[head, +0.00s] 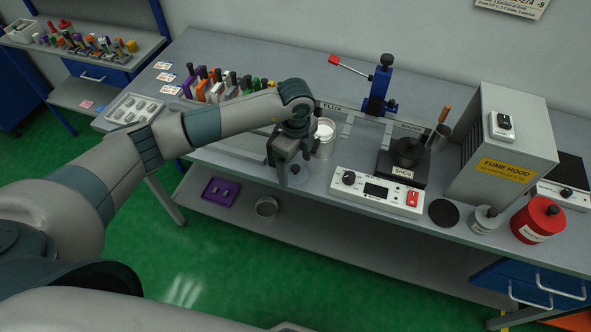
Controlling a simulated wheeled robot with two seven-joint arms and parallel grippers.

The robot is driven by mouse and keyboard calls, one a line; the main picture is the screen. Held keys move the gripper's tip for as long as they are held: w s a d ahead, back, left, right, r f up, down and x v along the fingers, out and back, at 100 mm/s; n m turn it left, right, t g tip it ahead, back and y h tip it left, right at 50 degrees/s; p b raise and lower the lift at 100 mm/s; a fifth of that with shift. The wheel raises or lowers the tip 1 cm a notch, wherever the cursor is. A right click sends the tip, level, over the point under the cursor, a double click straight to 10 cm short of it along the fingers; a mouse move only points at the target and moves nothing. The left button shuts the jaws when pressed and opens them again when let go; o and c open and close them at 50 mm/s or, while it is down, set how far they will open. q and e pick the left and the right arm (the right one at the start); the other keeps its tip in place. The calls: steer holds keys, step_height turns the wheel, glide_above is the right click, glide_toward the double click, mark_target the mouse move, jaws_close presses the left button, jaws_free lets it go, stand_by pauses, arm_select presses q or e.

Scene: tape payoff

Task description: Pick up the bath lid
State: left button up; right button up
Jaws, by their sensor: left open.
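A dark square pot marked SnCu (403,173) stands on the bench right of centre. A dark rounded piece (408,150) sits on top of it and looks like the bath lid. A flat black disc (444,213) lies on the bench to the right of the pot; I cannot tell if it is a lid or a rest. My left gripper (290,180) points down near the bench's front edge, left of the pot and apart from it. It is open, and I see nothing held in it. My right gripper is out of view.
A metal cup with white contents (325,132) stands just right of my left gripper. A control box (377,191) is in front of the pot, a blue stand (381,88) behind it. The fume hood (503,140), a red container (538,219) and a small jar (485,219) are at right.

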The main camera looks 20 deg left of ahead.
mark_target(296, 167)
arm_select(q)
steer(key=shift+f, duration=0.55)
steer(key=c, duration=1.1)
steer(key=shift+r, duration=0.15)
steer(key=shift+c, duration=0.2)
step_height(296, 167, up, 18)
steer(key=b, duration=0.5)
steer(key=shift+w+a, duration=0.1)
